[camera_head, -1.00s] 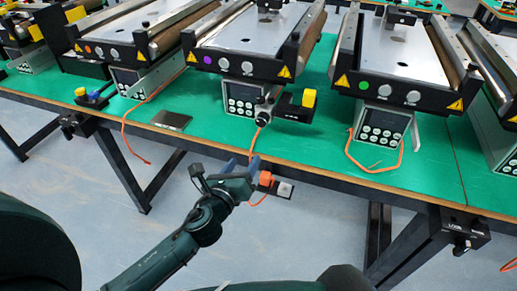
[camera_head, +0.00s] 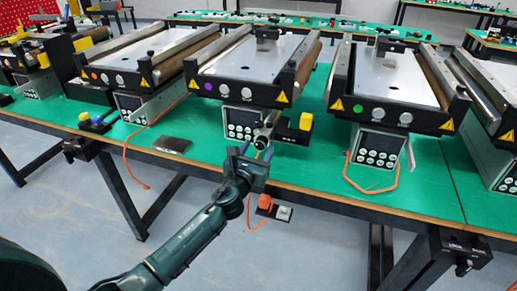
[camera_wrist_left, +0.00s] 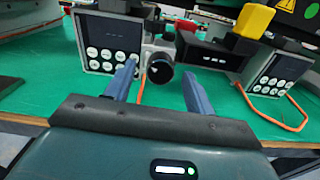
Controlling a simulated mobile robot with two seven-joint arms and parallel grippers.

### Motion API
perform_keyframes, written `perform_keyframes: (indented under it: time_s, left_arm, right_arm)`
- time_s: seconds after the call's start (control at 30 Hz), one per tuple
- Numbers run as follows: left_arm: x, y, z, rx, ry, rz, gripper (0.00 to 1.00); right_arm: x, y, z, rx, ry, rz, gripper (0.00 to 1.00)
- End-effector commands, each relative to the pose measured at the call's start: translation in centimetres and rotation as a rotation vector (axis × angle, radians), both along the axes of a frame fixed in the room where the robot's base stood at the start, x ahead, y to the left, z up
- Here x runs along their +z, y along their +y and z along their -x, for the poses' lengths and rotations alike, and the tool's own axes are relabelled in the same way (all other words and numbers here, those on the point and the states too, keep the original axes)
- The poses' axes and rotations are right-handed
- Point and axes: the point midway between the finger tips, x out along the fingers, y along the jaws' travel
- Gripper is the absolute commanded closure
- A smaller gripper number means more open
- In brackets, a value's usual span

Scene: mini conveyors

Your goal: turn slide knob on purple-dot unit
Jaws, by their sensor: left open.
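The purple-dot unit (camera_head: 240,66) is the middle conveyor, with a purple dot on its front left. Under it sits a control box (camera_head: 240,122) with a keypad. A round black knob (camera_wrist_left: 160,73) is on the box's right side; in the head view the knob (camera_head: 262,142) is just beyond my fingertips. My left gripper (camera_head: 257,151) is open and empty. In the left wrist view its blue fingers (camera_wrist_left: 161,82) stand one on each side of the knob's line, with the knob slightly left of centre. Whether the fingers reach around the knob cannot be told. My right gripper is not in view.
A black bracket with a yellow block (camera_head: 306,121) sticks out right of the knob. An orange cable (camera_head: 249,212) hangs over the table's front edge. The green-dot unit (camera_head: 390,90) stands to the right.

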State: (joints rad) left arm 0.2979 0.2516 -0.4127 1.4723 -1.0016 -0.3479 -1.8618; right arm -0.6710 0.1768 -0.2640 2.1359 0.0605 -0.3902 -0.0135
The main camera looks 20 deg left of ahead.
Motion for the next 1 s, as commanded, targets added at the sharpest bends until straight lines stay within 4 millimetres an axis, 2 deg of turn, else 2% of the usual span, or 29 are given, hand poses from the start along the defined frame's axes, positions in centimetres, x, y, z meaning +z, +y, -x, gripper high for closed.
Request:
perform_keyframes:
  time_s: [0.17,0.47,1.0]
  left_arm:
    - [-0.05,-0.10,-1.34,-0.001,0.000,0.001,0.46]
    - [-0.01,-0.10,-1.50,-0.001,0.000,0.001,0.46]
    - [-0.03,-0.09,-1.47,-0.001,0.001,0.001,0.90]
  right_arm:
    - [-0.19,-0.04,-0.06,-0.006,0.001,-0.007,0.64]
    - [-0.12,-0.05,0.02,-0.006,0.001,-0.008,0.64]
    - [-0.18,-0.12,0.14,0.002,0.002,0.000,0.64]
